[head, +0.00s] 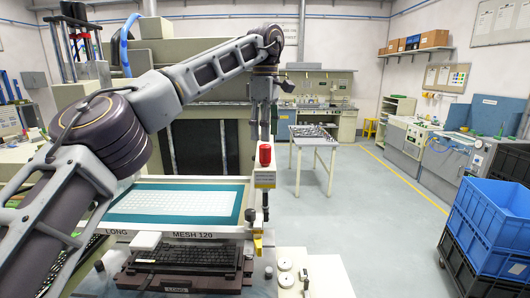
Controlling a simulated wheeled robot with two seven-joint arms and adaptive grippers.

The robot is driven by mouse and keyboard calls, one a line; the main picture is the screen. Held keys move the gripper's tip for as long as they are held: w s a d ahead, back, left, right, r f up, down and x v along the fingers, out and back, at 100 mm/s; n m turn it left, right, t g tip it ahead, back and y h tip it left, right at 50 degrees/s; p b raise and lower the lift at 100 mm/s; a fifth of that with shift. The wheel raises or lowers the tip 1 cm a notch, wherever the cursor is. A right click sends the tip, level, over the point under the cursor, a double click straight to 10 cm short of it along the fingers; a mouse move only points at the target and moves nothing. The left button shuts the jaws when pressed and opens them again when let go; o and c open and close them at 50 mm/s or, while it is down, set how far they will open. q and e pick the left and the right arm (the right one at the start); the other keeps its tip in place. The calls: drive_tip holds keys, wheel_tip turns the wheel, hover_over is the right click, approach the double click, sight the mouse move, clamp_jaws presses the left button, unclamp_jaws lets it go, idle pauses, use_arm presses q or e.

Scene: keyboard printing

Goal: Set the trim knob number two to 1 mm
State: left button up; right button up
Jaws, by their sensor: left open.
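My left arm comes in from the left and arches over the printing machine. Its gripper (264,128) hangs down, open and empty, above a red cap (265,155) on the machine's right front post. Two round pale knobs (286,280) sit on the machine's front right ledge, below and right of the gripper and well apart from it. I cannot tell which of them is trim knob number two. Their markings and settings are too small to read. My right gripper is not in view.
A teal-framed screen (228,208) marked "MESH 120" lies on the machine, with a dark keyboard (185,256) below it. Blue crates (492,228) stand at the right. A small table (313,141) stands behind. The floor between is clear.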

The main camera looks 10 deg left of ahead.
sight(265, 145)
use_arm(q)
drive_tip(key=shift+f, duration=2.95)
drive_tip(key=shift+c, duration=0.2)
drive_tip(key=c, duration=1)
